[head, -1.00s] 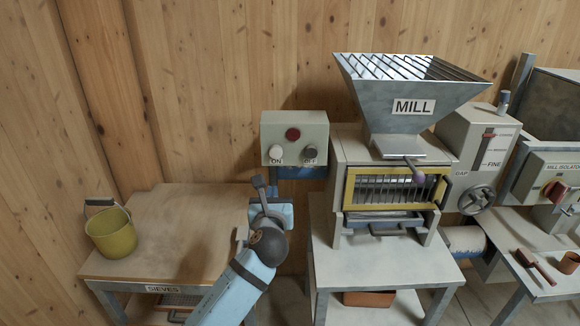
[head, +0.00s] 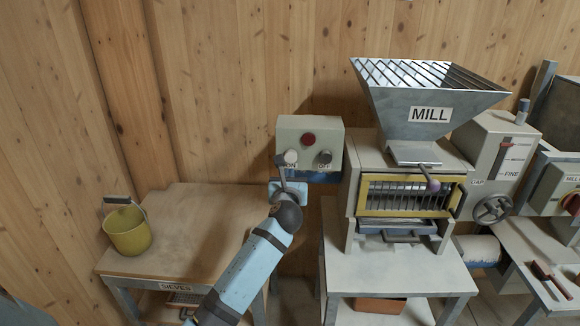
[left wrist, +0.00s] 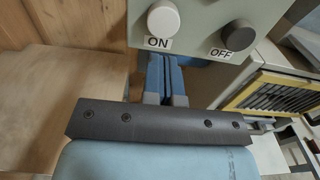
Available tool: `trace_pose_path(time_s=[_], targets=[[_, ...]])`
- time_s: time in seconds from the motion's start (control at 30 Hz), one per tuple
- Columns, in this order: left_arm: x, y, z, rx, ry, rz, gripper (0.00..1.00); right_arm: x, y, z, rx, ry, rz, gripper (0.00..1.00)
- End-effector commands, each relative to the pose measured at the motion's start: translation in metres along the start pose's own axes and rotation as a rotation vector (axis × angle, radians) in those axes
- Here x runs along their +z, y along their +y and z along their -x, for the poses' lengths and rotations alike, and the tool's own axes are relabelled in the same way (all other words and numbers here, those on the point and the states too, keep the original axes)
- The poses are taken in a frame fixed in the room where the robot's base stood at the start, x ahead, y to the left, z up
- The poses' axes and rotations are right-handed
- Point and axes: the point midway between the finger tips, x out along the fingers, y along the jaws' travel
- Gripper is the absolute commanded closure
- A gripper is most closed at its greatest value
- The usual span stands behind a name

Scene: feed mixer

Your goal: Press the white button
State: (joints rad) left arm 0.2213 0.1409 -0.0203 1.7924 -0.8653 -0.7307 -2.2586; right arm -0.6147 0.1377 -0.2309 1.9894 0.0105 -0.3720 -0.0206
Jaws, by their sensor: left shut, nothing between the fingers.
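The white button (head: 290,156) is a round knob marked ON at the lower left of a pale grey control box (head: 309,131). In the left wrist view the white button (left wrist: 163,19) is at the top, fully visible. My left gripper (head: 280,162) points up at the box, its tip just left of and below the button in the head view. In the left wrist view the blue fingers of my left gripper (left wrist: 165,62) are together and empty, below the button and the ON label. Contact with the button is not visible. My right gripper is out of view.
A dark OFF button (head: 325,157) and a red button (head: 309,138) are on the same box. The mill (head: 430,110) stands to the right. A sieve table (head: 200,220) with a yellow bucket (head: 127,231) is to the left, its top mostly clear.

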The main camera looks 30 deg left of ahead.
Motion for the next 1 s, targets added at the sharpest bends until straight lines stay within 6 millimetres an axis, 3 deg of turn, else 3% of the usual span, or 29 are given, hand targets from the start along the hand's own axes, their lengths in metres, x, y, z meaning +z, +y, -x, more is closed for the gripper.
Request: trace_pose_path(time_s=[0.1, 0.3, 0.73, 1.0], targets=[[0.002, 0.000, -0.021, 0.001, 0.001, 0.001, 1.00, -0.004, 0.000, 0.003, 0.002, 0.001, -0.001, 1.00], [0.001, 0.000, -0.041, 0.001, 0.001, 0.000, 1.00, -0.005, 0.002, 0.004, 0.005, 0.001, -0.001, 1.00], [0.000, 0.000, -0.045, 0.000, 0.000, 0.000, 1.00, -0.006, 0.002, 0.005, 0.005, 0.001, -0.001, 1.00], [0.001, 0.000, -0.063, 0.000, -0.001, 0.000, 1.00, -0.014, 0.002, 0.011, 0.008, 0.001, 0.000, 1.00]])
